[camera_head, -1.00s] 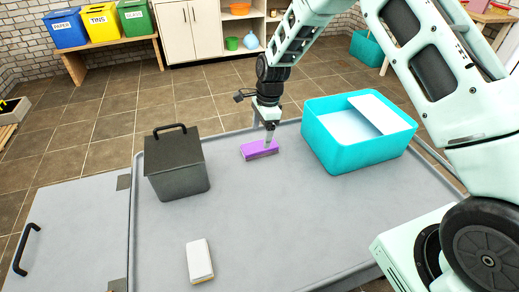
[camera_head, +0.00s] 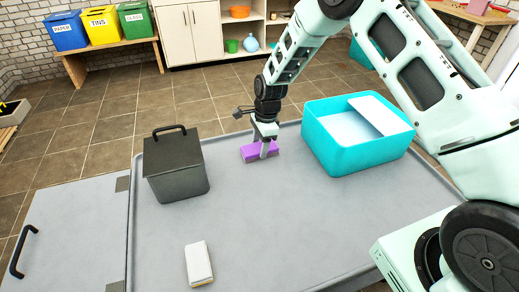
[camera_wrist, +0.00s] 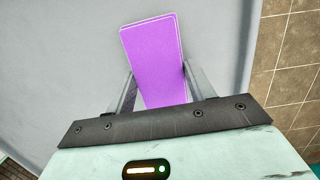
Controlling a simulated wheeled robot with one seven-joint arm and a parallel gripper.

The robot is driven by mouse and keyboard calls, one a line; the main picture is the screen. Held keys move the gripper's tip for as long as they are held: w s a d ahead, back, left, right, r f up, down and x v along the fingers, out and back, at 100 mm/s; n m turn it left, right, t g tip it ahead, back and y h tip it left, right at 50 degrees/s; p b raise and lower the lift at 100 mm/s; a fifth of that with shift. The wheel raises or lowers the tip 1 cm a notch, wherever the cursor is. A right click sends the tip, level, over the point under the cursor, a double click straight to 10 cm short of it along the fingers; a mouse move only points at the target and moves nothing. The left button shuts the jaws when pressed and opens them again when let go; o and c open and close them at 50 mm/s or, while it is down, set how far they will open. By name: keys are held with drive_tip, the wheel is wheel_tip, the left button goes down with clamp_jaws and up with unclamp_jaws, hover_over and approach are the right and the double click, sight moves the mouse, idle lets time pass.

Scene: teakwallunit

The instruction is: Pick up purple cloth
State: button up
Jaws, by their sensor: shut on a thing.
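The purple cloth (camera_head: 250,153) is a folded, flat block near the far edge of the grey tabletop, between the dark lidded box and the turquoise bin. It also shows in the wrist view (camera_wrist: 152,50), running out between the fingers. My gripper (camera_head: 264,151) points down over the cloth and is shut on it, one finger on each side in the wrist view (camera_wrist: 158,88). The cloth appears to be at table level; I cannot tell whether it is lifted.
A dark box with a handled lid (camera_head: 177,168) stands left of the cloth. A turquoise bin (camera_head: 350,157) with a white panel inside stands to the right. A white block (camera_head: 199,262) lies near the front of the grey tabletop (camera_head: 270,220), whose middle is clear.

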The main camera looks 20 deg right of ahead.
sight(260, 147)
wheel_tip(260, 147, up, 10)
drive_tip(key=p, duration=0.1)
idle(0.4)
drive_tip(key=o, duration=0.4)
drive_tip(key=shift+c, duration=0.2)
drive_tip(key=c, duration=0.3)
